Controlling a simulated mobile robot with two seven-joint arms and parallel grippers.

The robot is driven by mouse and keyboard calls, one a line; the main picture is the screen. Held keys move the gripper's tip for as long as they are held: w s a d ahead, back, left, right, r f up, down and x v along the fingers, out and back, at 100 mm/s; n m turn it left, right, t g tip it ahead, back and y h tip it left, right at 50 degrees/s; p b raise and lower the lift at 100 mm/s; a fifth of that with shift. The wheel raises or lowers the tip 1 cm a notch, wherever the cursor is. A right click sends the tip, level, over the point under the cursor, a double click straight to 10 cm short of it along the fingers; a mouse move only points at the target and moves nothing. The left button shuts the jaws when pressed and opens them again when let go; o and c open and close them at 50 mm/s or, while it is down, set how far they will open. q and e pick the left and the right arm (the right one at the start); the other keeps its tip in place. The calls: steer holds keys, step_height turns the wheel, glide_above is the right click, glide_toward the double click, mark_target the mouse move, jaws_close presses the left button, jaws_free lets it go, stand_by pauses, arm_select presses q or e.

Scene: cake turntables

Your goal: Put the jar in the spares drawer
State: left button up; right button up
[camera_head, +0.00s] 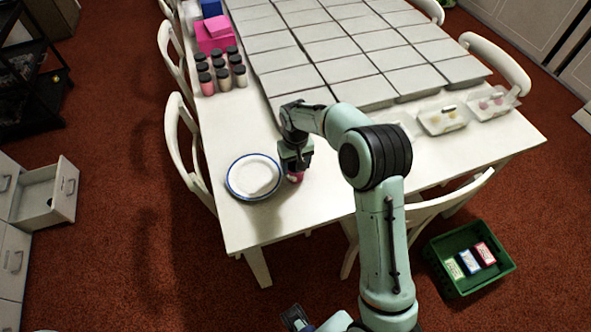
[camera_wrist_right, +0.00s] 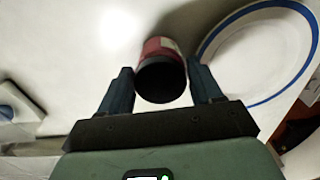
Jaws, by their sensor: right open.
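A jar with a pink-red body and black lid (camera_wrist_right: 162,78) is on the white table, lid toward the camera in the right wrist view. My right gripper (camera_wrist_right: 162,88) is open, with one finger on each side of the jar and a visible gap on the left. In the head view the gripper (camera_head: 295,166) points down over the jar (camera_head: 296,177), mostly hiding it. An open drawer (camera_head: 68,188) with a small dark item inside is at the far left; I cannot read a label. My left gripper (camera_head: 294,317) shows partly at the bottom edge, its jaws unclear.
A blue-rimmed plate (camera_head: 233,182) lies close beside the jar. Several jars (camera_head: 222,75), pink boxes (camera_head: 213,35) and grey slabs (camera_head: 300,78) fill the table's far part. White chairs (camera_head: 185,150) surround it. A green crate (camera_head: 462,292) is on the floor. Red carpet lies clear before the drawer.

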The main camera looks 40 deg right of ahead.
steer(key=shift+f, duration=0.95)
steer(key=shift+r, duration=0.1)
steer(key=c, duration=0.8)
